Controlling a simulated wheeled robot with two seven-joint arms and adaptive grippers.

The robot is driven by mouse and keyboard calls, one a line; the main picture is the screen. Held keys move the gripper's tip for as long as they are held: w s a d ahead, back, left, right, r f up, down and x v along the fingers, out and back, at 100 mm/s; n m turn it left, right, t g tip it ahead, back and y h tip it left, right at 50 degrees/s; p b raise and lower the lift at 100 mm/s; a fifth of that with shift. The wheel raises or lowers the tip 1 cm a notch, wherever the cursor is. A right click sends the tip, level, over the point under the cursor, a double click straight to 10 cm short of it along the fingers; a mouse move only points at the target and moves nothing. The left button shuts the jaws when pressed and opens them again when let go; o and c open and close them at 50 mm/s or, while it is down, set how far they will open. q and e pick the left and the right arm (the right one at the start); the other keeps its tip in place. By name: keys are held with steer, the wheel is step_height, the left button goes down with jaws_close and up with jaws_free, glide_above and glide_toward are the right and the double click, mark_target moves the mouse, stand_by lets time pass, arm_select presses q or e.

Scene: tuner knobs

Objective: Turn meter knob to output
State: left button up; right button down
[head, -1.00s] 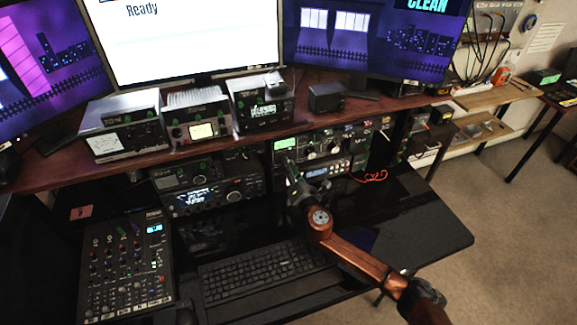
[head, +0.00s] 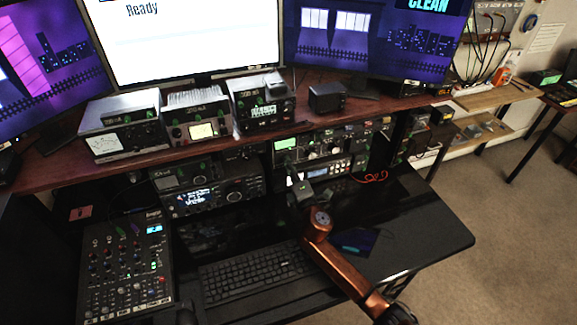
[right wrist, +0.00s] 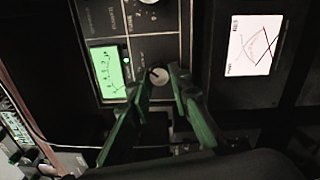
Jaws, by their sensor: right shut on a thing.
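The tuner's green-lit meter (head: 285,143) is on the right stack under the shelf. It also shows in the right wrist view (right wrist: 110,72), with a small round knob (right wrist: 158,76) with a dark pointer mark beside it. My right gripper (right wrist: 160,78) is shut on this knob, with one green finger on each side. In the head view my right gripper (head: 295,181) is in front of the stack, and it hides the knob there. The knob's labels are too small to read. My left gripper is not in view.
A pale cross-needle meter (right wrist: 253,45) is to the right of the gripper in the wrist view. A keyboard (head: 258,272) lies on the desk below, and a mixer (head: 128,270) is at the left.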

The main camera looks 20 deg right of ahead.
stand_by(0.4)
steer(key=c, duration=1.8)
jaws_free()
steer(key=shift+o, duration=0.2)
steer(key=s, duration=1.2)
steer(key=shift+d+f, duration=0.2)
steer(key=shift+f, duration=0.05)
